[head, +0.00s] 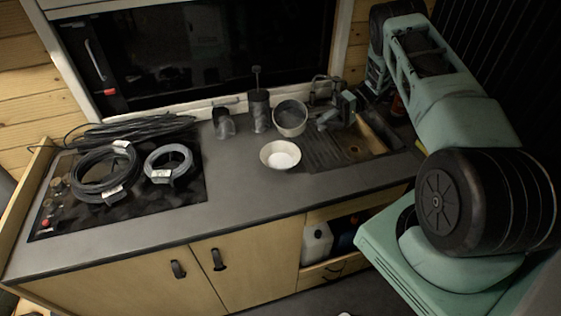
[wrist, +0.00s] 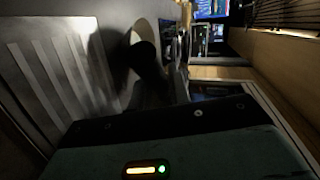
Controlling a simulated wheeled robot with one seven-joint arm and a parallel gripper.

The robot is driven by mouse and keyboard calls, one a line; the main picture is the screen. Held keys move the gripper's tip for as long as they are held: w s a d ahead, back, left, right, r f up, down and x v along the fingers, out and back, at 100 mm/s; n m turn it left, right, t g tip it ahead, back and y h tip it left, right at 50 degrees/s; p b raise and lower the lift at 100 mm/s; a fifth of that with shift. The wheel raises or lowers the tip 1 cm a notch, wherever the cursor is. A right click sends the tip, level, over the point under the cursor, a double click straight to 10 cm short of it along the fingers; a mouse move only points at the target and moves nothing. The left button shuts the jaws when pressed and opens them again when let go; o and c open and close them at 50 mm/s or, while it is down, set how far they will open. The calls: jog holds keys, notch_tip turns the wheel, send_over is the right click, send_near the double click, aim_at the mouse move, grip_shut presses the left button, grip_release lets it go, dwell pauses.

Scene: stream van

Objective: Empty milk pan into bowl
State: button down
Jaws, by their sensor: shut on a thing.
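The milk pan (head: 292,131), pale outside with a grey inside, is up off the counter behind the bowl. It looks tilted, its opening facing the camera; I cannot tell what is in it. My gripper (head: 328,114) is to its right, shut on its handle. In the wrist view the dark handle (wrist: 147,60) and part of the pale pan (wrist: 139,33) show beyond the gripper body. The bowl (head: 267,158) is cream, stands upright on the counter in front of the pan, and has a bright white inside. I cannot tell whether that is contents. Pan and bowl look apart.
A sink (head: 357,147) with a ribbed drainer lies right of the bowl. A dark canister (head: 259,110) and a dark cup (head: 223,124) stand left of the pan. Cable coils (head: 106,174) cover the hob (head: 140,205). The counter in front of the bowl is clear.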

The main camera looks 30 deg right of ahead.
jog(key=shift+m+y, duration=0.6)
jog(key=shift+y, duration=0.3)
jog(key=shift+w+d+f+b, duration=0.3)
jog(key=shift+f+b, duration=0.3)
jog(key=shift+b, duration=0.6)
jog(key=shift+w+d+f+b, duration=0.2)
jog(key=shift+d+f+b, duration=0.35)
jog(key=shift+b, duration=0.6)
jog(key=shift+w+d+f+b, duration=0.25)
jog(key=shift+f+b, duration=0.45)
jog(key=shift+b, duration=0.5)
jog(key=shift+w+d+f+m+g+y+b, duration=0.3)
jog(key=shift+d+f+y+b, duration=0.15)
jog(key=shift+d+y+b, duration=0.1)
jog(key=shift+w+d+r+m+y+b, duration=0.15)
jog(key=shift+w+d+m+y+b, duration=0.15)
jog(key=shift+b, duration=0.3)
jog(key=shift+w+d+y+b, duration=0.15)
jog(key=shift+d+y+b, duration=0.1)
jog(key=shift+b, duration=0.8)
jog(key=shift+w+r+m+b, duration=0.1)
jog(key=shift+r+m+b, duration=0.05)
jog(key=shift+m+b, duration=0.2)
jog(key=shift+d+r, duration=0.1)
jog(key=shift+d, duration=0.05)
